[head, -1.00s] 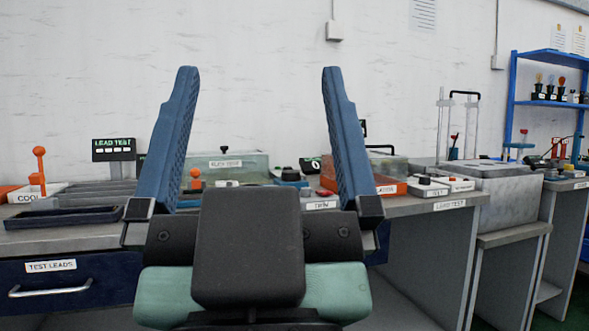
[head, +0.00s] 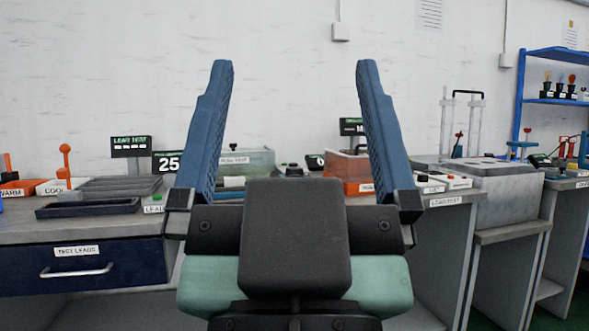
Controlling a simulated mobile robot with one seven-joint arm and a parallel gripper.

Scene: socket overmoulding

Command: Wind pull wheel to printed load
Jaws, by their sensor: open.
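My gripper (head: 293,75) is open and empty, its two blue fingers held upright and wide apart in front of the bench. Nothing is between the fingertips but the wall behind. I cannot make out the pull wheel; my gripper body hides part of the bench middle. A black sign reading 25 (head: 168,162) stands left of my left finger; whether it is the printed load I cannot tell. A dark display marked LEAD TEST (head: 131,142) stands at the back left of the bench.
A grey bench (head: 40,232) with a navy TEST LEADS drawer (head: 110,271) is at left. Dark trays (head: 88,207), an orange-knobbed lever (head: 65,165), a greenish clear tank (head: 250,162) and an orange-based box (head: 348,172) stand on it. A grey tank (head: 495,190) and blue shelf (head: 550,75) are at right.

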